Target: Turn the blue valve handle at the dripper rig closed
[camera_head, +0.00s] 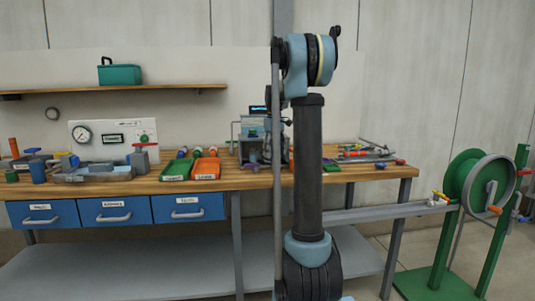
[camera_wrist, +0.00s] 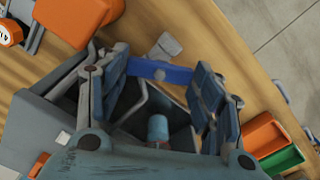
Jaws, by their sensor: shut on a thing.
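In the wrist view, a blue bar-shaped handle (camera_wrist: 160,72) lies across the gap between the two fingers of my gripper (camera_wrist: 158,77). The gripper is shut on it, with a finger at each end of the bar. A pale grey piece (camera_wrist: 165,46) shows just beyond the handle. A blue-grey cylinder (camera_wrist: 157,128) shows below it between the finger linkages. In the head view my arm stands in the middle and I cannot make out the gripper or the held handle. A small rig with a display (camera_head: 256,128) stands on the bench, partly hidden by my arm.
The wooden bench (camera_head: 235,180) carries a green tray (camera_head: 177,171) and an orange tray (camera_head: 205,170). A gauge panel (camera_head: 112,136) is at the left. A green hose reel (camera_head: 478,185) stands right. An orange block (camera_wrist: 75,20) is close to the gripper's upper left.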

